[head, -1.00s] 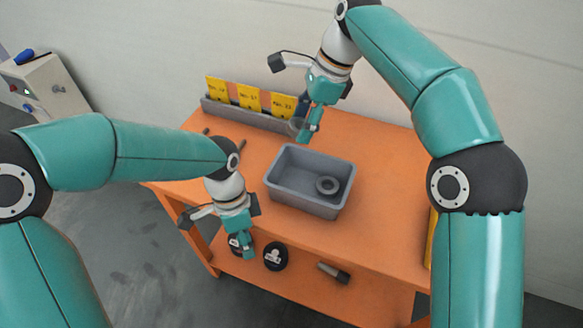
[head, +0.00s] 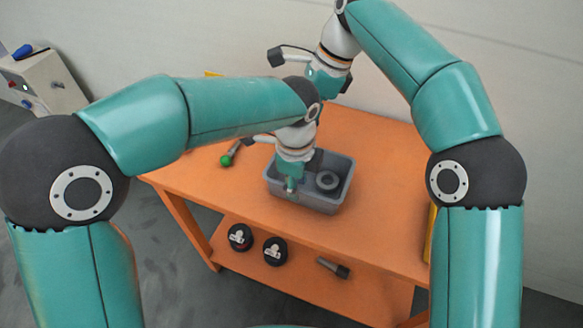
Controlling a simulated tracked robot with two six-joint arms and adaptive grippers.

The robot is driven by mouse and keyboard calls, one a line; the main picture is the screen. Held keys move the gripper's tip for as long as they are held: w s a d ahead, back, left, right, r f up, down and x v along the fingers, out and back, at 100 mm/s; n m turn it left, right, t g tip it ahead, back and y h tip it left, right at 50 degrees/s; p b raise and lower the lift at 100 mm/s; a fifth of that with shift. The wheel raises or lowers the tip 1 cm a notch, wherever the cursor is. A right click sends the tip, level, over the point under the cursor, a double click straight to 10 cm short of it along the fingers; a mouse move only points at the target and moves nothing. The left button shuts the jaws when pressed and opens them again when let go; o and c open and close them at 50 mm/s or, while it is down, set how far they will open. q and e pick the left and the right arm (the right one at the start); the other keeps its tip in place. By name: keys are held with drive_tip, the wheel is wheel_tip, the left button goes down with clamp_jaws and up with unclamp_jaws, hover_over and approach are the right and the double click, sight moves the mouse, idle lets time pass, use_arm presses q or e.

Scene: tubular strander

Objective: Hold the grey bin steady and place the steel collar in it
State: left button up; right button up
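The grey bin (head: 343,197) stands on the orange table. A dark grey ring, which looks like the steel collar (head: 328,181), lies inside it on the right side of its floor. My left gripper (head: 291,186) points down at the bin's front wall, left of its middle, with its fingertips at or just above the rim. I cannot tell whether it touches or grips the wall, or how far its fingers are apart.
A green-tipped tool (head: 229,156) lies on the table left of the bin. A yellow card (head: 213,74) shows at the back, mostly hidden. Black round items (head: 274,251) and a dark cylindrical tool (head: 333,267) are on the lower shelf. The tabletop (head: 385,195) right of the bin is clear.

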sight(309, 178)
use_arm(q)
wheel_tip(309, 178, down, 6)
drive_tip(key=shift+w+r, duration=0.1)
idle(0.4)
clamp_jaws()
